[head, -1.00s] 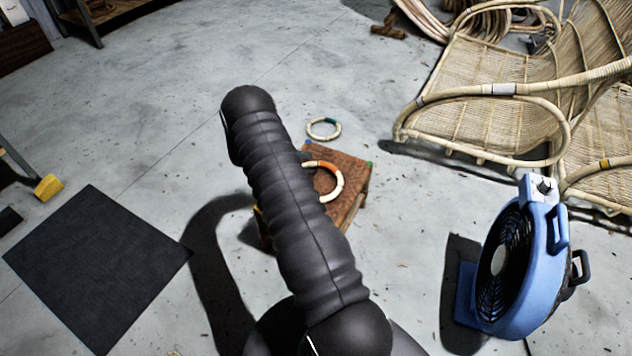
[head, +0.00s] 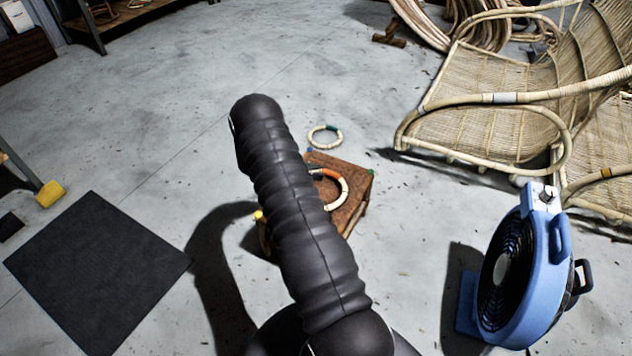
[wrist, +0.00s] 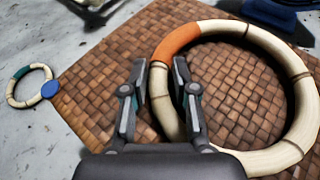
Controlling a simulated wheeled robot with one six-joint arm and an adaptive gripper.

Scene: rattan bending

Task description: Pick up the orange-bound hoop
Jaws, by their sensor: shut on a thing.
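The orange-bound hoop (wrist: 304,85) is a thick pale ring with an orange wrap at its upper left. It lies flat over the brown woven stool top (wrist: 95,75); I cannot tell whether it is lifted at all. My gripper (wrist: 160,72) has its two fingers on either side of the hoop's left rim, just below the orange wrap, and is shut on it. In the head view the hoop (head: 345,190) is partly hidden behind my dark sleeved arm, which also hides my gripper.
A smaller hoop with a teal wrap (head: 341,137) lies on the floor behind the stool (head: 343,164). A blue fan (head: 540,270) stands at the right, and rattan chairs (head: 480,115) at the upper right.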

